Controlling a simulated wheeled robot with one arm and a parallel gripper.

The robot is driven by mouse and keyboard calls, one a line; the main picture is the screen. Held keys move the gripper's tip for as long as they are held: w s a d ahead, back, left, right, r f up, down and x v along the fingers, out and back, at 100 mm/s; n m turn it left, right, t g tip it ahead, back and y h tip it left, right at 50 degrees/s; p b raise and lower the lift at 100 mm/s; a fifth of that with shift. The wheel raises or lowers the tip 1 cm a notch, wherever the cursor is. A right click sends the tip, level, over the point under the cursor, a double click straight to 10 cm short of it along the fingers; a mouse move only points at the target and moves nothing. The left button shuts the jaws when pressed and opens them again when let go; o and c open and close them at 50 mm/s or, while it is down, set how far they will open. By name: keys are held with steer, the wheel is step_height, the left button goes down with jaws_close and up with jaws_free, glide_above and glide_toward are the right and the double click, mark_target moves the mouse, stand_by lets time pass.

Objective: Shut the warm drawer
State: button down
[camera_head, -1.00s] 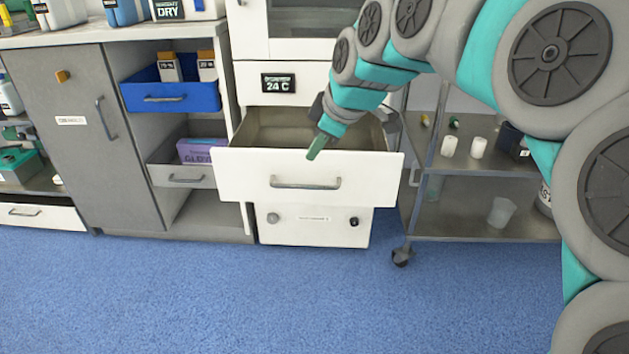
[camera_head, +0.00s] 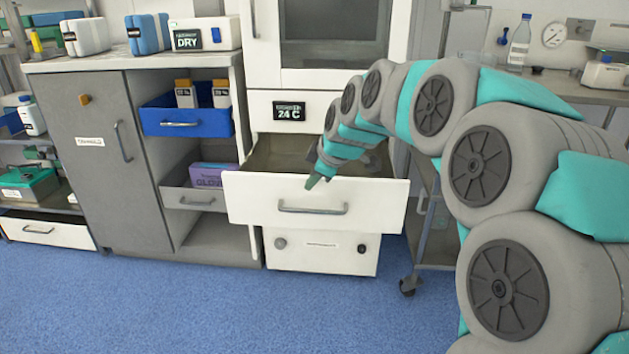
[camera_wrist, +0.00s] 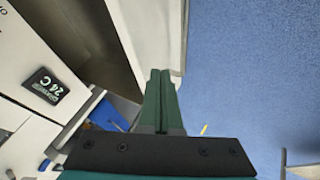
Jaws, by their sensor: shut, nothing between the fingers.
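The warm drawer (camera_head: 380,194) is a white drawer below the 24 C display (camera_head: 289,111). It stands pulled out, with its grey interior showing behind the front panel. Its bar handle (camera_head: 313,207) is on the front. My gripper (camera_head: 312,182) is at the panel's upper edge, above the handle, and its green fingers overlap the panel in the head view. In the wrist view, the shut, empty fingers (camera_wrist: 160,74) point along the white drawer front (camera_wrist: 150,30), with the drawer's inside to their left. I cannot tell whether they touch the panel.
A blue drawer (camera_head: 187,122) and a lower grey drawer (camera_head: 193,198) stand out from the cabinet at left. A wheeled metal cart (camera_head: 430,240) stands close at the right. Blue floor (camera_head: 250,310) in front is clear.

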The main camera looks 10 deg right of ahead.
steer(key=shift+w+d, duration=0.25)
steer(key=shift+w, duration=0.5)
steer(key=w+d+p, duration=0.2)
steer(key=w+d, duration=0.1)
steer(key=w, duration=0.8)
steer(key=w+d+p, duration=0.2)
steer(key=w+d, duration=0.2)
steer(key=w, duration=0.7)
